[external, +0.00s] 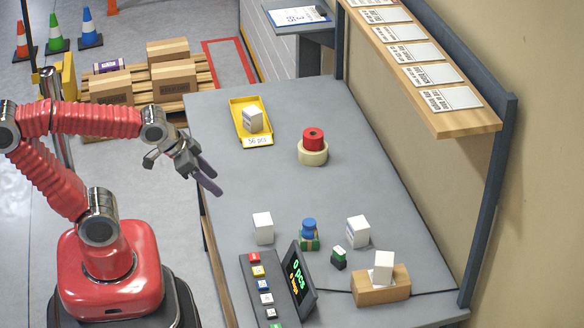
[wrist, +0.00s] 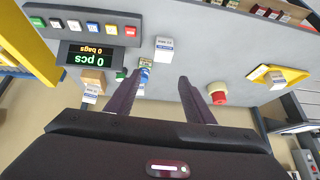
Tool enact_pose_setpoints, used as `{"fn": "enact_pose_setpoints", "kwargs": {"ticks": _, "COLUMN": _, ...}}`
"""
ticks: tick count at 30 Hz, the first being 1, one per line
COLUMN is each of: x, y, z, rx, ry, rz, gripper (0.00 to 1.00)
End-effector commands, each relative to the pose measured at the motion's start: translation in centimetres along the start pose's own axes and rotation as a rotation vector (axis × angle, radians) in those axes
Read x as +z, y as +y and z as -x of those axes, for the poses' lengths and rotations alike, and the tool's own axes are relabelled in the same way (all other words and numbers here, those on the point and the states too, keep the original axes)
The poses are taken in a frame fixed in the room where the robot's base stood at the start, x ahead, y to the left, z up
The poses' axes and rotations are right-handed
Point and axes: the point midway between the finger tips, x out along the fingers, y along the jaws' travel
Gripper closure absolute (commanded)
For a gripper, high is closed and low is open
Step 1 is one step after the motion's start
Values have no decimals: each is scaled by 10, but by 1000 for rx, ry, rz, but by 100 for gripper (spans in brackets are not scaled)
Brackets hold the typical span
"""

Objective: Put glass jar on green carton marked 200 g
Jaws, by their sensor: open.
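White boxes (external: 263,228) and (external: 358,232) flank the jar. A wooden block (external: 375,293) carries another white box. A display (external: 299,280) and button panel (external: 262,293) stand in front. A yellow tray (external: 239,125) and red-and-cream rolls (external: 313,150) are farther back. The table middle is clear.

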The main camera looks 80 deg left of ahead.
Motion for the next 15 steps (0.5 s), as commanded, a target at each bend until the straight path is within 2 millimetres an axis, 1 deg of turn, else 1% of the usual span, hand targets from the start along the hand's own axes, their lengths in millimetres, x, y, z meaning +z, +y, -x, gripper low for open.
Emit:
{"fn": "enact_pose_setpoints", "kwargs": {"ticks": 1, "x": 8, "y": 6, "z": 12, "rx": 17, "ry": -15, "rz": 3, "gripper": 52}}
{"fn": "enact_pose_setpoints", "kwargs": {"ticks": 3, "x": 20, "y": 12, "z": 23, "rx": 37, "ry": -43, "rz": 7, "gripper": 52}}
{"fn": "enact_pose_setpoints", "kwargs": {"ticks": 6, "x": 31, "y": 18, "z": 34, "rx": 57, "ry": -70, "rz": 7, "gripper": 52}}
{"fn": "enact_pose_setpoints", "kwargs": {"ticks": 9, "x": 36, "y": 20, "z": 38, "rx": 66, "ry": -83, "rz": 8, "gripper": 52}}
{"fn": "enact_pose_setpoints", "kwargs": {"ticks": 15, "x": 36, "y": 20, "z": 38, "rx": 66, "ry": -85, "rz": 8, "gripper": 52}}
